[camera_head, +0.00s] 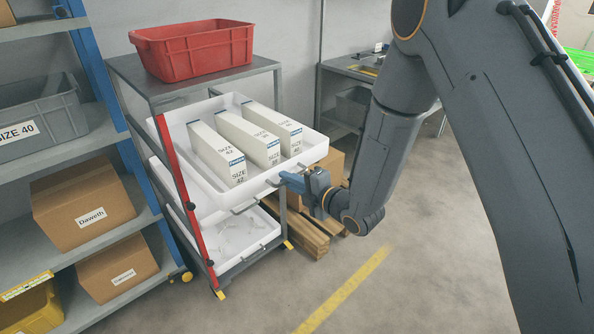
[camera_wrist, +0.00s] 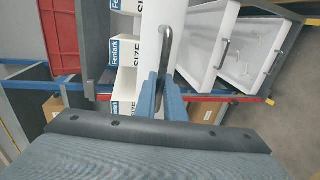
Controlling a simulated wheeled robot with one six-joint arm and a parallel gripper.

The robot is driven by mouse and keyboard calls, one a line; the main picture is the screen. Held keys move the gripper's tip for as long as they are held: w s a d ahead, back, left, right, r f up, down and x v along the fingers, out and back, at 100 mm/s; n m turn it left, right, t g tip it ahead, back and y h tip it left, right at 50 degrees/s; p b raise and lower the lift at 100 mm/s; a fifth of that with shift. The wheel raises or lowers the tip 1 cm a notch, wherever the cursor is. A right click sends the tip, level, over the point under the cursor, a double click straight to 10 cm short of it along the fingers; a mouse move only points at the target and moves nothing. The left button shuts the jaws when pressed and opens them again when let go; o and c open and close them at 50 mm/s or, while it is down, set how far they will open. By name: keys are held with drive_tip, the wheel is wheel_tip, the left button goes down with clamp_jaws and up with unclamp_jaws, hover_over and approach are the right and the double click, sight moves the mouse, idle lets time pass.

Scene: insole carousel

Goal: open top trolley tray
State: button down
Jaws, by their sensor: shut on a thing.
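The trolley (camera_head: 183,90) is a grey frame with a red front post. Its white top tray (camera_head: 317,150) stands out past the frame, level, with three white insole boxes (camera_head: 262,132) inside. The tray's grey handle (camera_head: 245,207) also shows in the wrist view (camera_wrist: 168,45).
A red crate (camera_head: 195,52) sits on the trolley top. A lower white tray (camera_head: 232,262) holds small pieces. A shelf with boxes (camera_head: 83,204) stands close on the left. A wooden pallet (camera_head: 308,232) lies behind my gripper. The floor in front is clear.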

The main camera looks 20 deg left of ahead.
drive_tip(key=shift+s+d, duration=0.25)
drive_tip(key=c, duration=2.1)
unclamp_jaws()
drive_tip(key=shift+b+v, duration=0.85)
drive_tip(key=shift+v, duration=3.05)
